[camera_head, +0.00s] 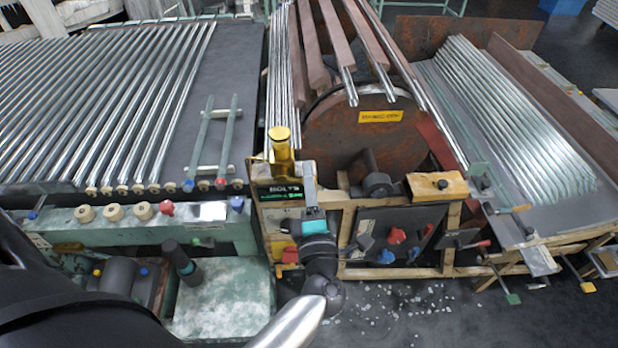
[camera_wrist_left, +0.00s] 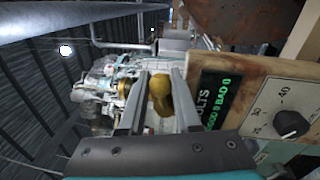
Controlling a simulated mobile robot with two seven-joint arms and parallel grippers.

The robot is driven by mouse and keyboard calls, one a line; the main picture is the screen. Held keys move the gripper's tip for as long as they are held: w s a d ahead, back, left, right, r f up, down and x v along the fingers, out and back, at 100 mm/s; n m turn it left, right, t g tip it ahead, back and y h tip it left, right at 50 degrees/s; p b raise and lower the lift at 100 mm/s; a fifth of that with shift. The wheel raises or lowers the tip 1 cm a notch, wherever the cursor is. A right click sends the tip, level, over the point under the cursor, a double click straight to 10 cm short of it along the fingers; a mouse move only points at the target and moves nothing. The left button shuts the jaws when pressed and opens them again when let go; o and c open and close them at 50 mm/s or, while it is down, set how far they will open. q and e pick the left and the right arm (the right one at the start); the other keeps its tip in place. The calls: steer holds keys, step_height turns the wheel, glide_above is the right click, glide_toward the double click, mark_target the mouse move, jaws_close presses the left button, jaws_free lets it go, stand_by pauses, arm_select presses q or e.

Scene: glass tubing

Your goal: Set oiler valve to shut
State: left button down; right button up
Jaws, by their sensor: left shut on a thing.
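The brass oiler (camera_head: 281,150) stands upright on top of the wooden-framed panel box, in the middle of the head view. My left gripper (camera_head: 309,172) is just right of it in that view, its grey fingers pointing away from me. In the left wrist view a rounded brass part of the oiler (camera_wrist_left: 160,94) lies between the two fingers of my left gripper (camera_wrist_left: 158,76), which is shut on it. The fingers partly hide its sides. The valve's exact setting cannot be told. My right gripper is not in view.
The panel box carries a dark green-lettered display (camera_head: 281,192), and a dial knob (camera_wrist_left: 291,124) shows close by in the wrist view. A rusty drum (camera_head: 365,135) stands behind. Glass tubes (camera_head: 110,95) lie left, and more tubes (camera_head: 510,120) lie right.

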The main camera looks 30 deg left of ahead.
arm_select(q)
steer(key=c, duration=0.6)
jaws_free()
steer(key=shift+n, duration=0.3)
